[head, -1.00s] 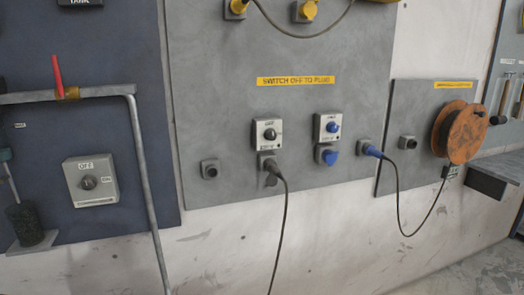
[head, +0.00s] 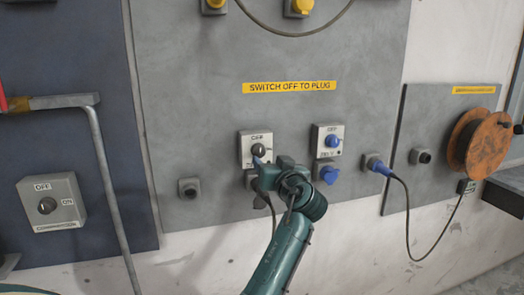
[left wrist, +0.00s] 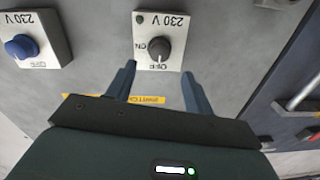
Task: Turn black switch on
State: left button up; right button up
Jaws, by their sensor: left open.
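The black switch (head: 258,150) is a dark round knob on a pale box, on the grey wall panel. It also shows in the left wrist view (left wrist: 159,48), upside down, with "OFF" and "ON" marks and "230 V" printed on the plate. My left gripper (head: 262,162) is in front of the lower part of that box and hides some of it. In the left wrist view its two fingers (left wrist: 158,82) are spread apart, with the knob beyond and between their tips. Nothing is held, and the fingers appear clear of the knob. My right gripper is not in view.
A blue switch (head: 332,141) is just right of the black one, with a blue socket (head: 329,174) below. A blue plug (head: 377,165) trails a cable to an orange reel (head: 482,143). A grey pipe (head: 106,170) and a combination switch box (head: 51,202) are left.

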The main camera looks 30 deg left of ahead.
aim_at(261, 152)
pick_arm(q)
jog(key=p+x, duration=0.1)
jog(key=x, duration=0.5)
jog(key=shift+w+a, duration=0.2)
jog(key=c, duration=1)
jog(key=shift+o, duration=0.2)
